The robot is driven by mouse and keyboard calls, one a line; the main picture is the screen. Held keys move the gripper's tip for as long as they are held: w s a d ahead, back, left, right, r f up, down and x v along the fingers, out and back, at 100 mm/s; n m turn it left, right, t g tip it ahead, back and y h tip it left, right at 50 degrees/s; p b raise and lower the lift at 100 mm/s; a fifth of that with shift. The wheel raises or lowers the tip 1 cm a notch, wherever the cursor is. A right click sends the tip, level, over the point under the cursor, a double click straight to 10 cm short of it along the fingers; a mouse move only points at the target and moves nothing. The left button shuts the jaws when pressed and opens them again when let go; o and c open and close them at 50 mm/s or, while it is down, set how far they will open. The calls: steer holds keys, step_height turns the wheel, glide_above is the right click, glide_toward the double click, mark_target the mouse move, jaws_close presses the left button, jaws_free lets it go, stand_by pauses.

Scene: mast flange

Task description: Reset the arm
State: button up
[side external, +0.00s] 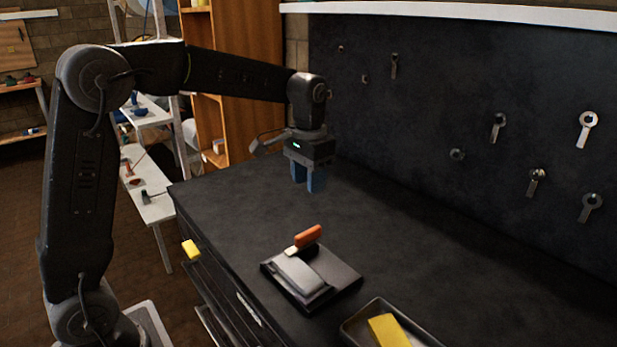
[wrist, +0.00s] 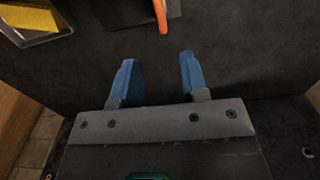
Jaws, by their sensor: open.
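My gripper (side external: 308,182) hangs above the dark workbench (side external: 225,215), near its far left end, pointing down. In the wrist view its two blue fingers (wrist: 160,80) are spread apart with only bare bench between them. It is empty and touches nothing. My arm arches up from the left and reaches over the bench.
A dark block (side external: 341,273) with a grey piece and an orange-handled tool (side external: 308,237) sits on the bench. A metal tray (side external: 357,325) holds a yellow block (side external: 388,331). Several wrench-like parts (side external: 588,130) hang on the dark back panel (side external: 430,110). Bench below my gripper is clear.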

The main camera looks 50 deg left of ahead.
steer(key=s+d+t, duration=0.2)
steer(key=s, duration=0.9)
steer(key=s+d+t, duration=0.2)
steer(key=s+t, duration=0.1)
steer(key=s, duration=0.8)
steer(key=shift+s+d+r+t, duration=0.25)
steer(key=shift+d+r+t, duration=0.1)
steer(key=shift+r, duration=0.1)
stand_by(0.5)
